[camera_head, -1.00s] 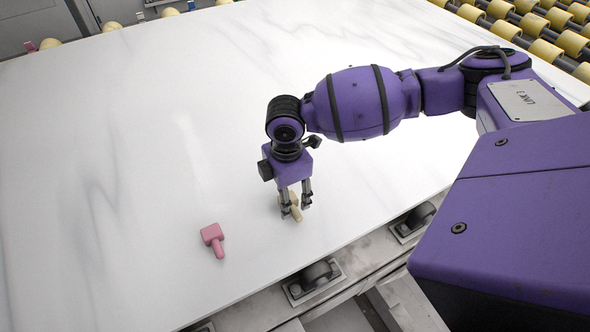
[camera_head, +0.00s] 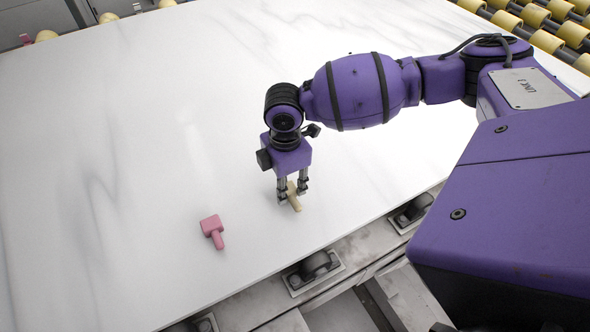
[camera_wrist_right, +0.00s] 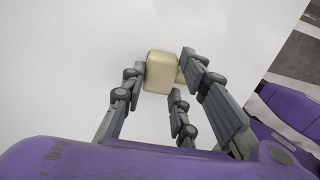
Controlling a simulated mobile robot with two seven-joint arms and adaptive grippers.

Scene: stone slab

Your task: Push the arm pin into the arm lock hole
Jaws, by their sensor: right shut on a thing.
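A cream mallet-shaped piece with a block head and a short stem (camera_head: 294,202) is between the fingers of my right gripper (camera_head: 292,190), low over the white slab. The gripper is shut on it. In the right wrist view its square cream head (camera_wrist_right: 160,72) shows between the fingertips (camera_wrist_right: 162,75). I cannot tell whether it touches the slab. A pink piece of similar shape (camera_head: 211,227) lies on the slab to the left of the gripper, its stem toward the near edge. Which piece is the arm pin is not clear. No lock hole is visible. My left gripper is out of view.
The white marbled slab (camera_head: 130,150) is wide and mostly bare. Its near edge runs close to both pieces, with a metal frame and dark rollers (camera_head: 312,268) beyond it. Yellow rollers (camera_head: 545,42) line the far right side.

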